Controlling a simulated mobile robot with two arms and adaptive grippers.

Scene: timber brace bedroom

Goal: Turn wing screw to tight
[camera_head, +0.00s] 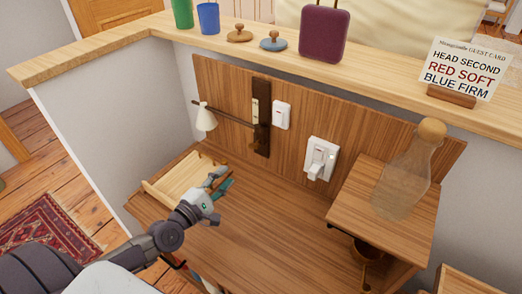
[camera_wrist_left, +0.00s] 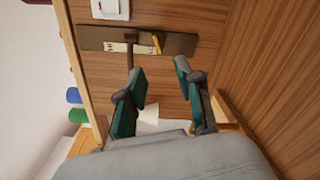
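A dark upright bracket (camera_head: 262,117) with a pale strip is fixed to the wooden back panel. In the left wrist view the bracket (camera_wrist_left: 90,38) lies sideways, and a small yellow-brass piece (camera_wrist_left: 157,43), which looks like the wing screw, stands on it beside the marked pale strip. The strip's marks are too small to read. A lamp arm with a white shade (camera_head: 205,118) reaches left from the bracket. My left gripper (camera_head: 222,181) is open and empty, below the lamp, apart from the bracket. Its spread fingers (camera_wrist_left: 160,80) point toward the bracket. My right gripper is not visible.
A slatted wooden tray (camera_head: 170,188) lies close to my left gripper on the desk (camera_head: 270,225). Switches (camera_head: 282,115) and (camera_head: 321,158) sit on the panel. A corked bottle (camera_head: 405,175) stands on the raised shelf at right. The ledge above holds cups, lids, a purple case and a card.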

